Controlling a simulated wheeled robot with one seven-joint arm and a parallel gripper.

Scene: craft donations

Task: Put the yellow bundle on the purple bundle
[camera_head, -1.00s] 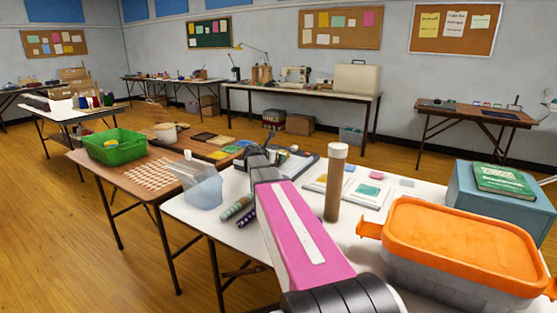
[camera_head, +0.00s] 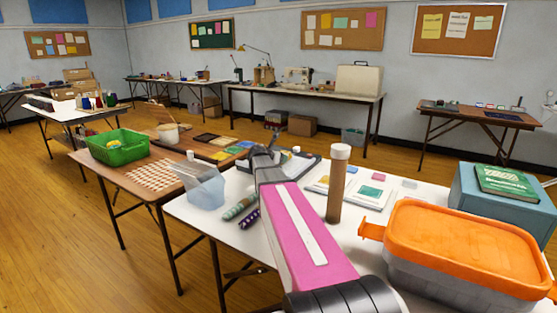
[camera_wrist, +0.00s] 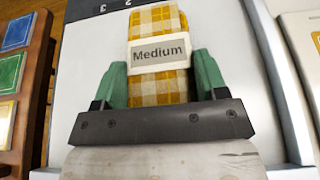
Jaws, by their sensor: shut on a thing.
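The yellow bundle (camera_wrist: 158,75) is a yellow-and-white checked cloth with a grey label reading "Medium" in the wrist view. My gripper (camera_wrist: 159,78) is shut on it, with green fingers against its left and right sides. Under it shows a pale grey surface with a dark border bearing printed numbers; I cannot tell the gap between them. In the head view my pink arm hides the gripper and the yellow bundle. I cannot pick out the purple bundle for certain; a dark purple patterned roll (camera_head: 249,218) lies on the white table, left of my arm.
A pale green roll (camera_head: 240,206) and a clear bin (camera_head: 203,188) are left of my arm. A tall brown tube (camera_head: 337,187) stands close on its right. An orange-lidded box (camera_head: 465,245) and a blue box (camera_head: 510,207) fill the right side. Coloured swatches (camera_wrist: 12,75) lie left of the gripper.

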